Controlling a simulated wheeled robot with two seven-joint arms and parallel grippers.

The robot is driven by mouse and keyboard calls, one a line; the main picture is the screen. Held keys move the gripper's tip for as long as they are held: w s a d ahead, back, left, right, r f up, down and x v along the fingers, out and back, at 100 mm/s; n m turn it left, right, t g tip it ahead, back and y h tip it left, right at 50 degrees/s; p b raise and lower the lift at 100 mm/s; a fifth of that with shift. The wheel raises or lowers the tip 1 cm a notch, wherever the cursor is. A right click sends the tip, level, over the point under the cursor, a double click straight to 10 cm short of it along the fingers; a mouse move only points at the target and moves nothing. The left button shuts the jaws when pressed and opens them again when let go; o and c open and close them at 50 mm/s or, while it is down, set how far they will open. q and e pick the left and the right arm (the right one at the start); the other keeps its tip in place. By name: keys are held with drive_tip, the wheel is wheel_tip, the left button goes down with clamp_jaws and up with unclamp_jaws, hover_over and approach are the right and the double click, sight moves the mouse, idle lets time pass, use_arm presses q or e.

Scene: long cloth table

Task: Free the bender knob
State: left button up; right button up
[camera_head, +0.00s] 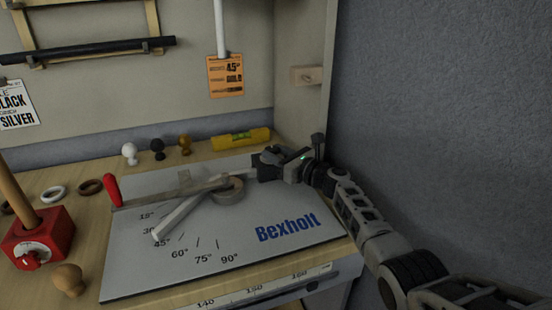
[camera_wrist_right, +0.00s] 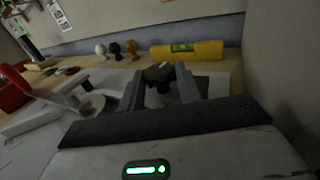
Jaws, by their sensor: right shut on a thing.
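The bender is a pale plate (camera_head: 205,262) marked Bexholt, with an angle scale. On it are a round hub (camera_head: 229,190), a lever with a red handle (camera_head: 112,190), and a white rod (camera_head: 185,217) angled near the 45° mark. My right gripper (camera_head: 262,166) is at the plate's far right corner. In the right wrist view, its fingers (camera_wrist_right: 160,88) are shut on a dark knob (camera_wrist_right: 158,73). The gripper mostly hides the knob in the head view. My left gripper is not in view.
A yellow level (camera_head: 240,139) lies behind the plate. White, black and brown small knobs (camera_head: 157,149) stand along the back. A red block (camera_head: 38,240) with a wooden post and a wooden knob (camera_head: 69,279) are at left. A wall rises close at right.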

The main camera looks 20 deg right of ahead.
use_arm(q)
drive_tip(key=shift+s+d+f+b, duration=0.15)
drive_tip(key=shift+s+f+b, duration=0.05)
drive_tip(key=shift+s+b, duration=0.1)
use_arm(e)
drive_tip(key=shift+n+g+y, duration=0.3)
drive_tip(key=shift+n+y, duration=0.1)
drive_tip(key=shift+y, duration=0.2)
drive_tip(key=o, duration=1)
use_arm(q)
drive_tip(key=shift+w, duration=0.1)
use_arm(e)
drive_tip(key=shift+d, duration=0.1)
drive_tip(key=shift+s+d, duration=0.15)
drive_tip(key=shift+s, duration=0.15)
drive_tip(key=p+v, duration=0.2)
drive_tip(key=v, duration=0.4)
drive_tip(key=shift+s+d, duration=0.2)
drive_tip(key=shift+s, duration=0.15)
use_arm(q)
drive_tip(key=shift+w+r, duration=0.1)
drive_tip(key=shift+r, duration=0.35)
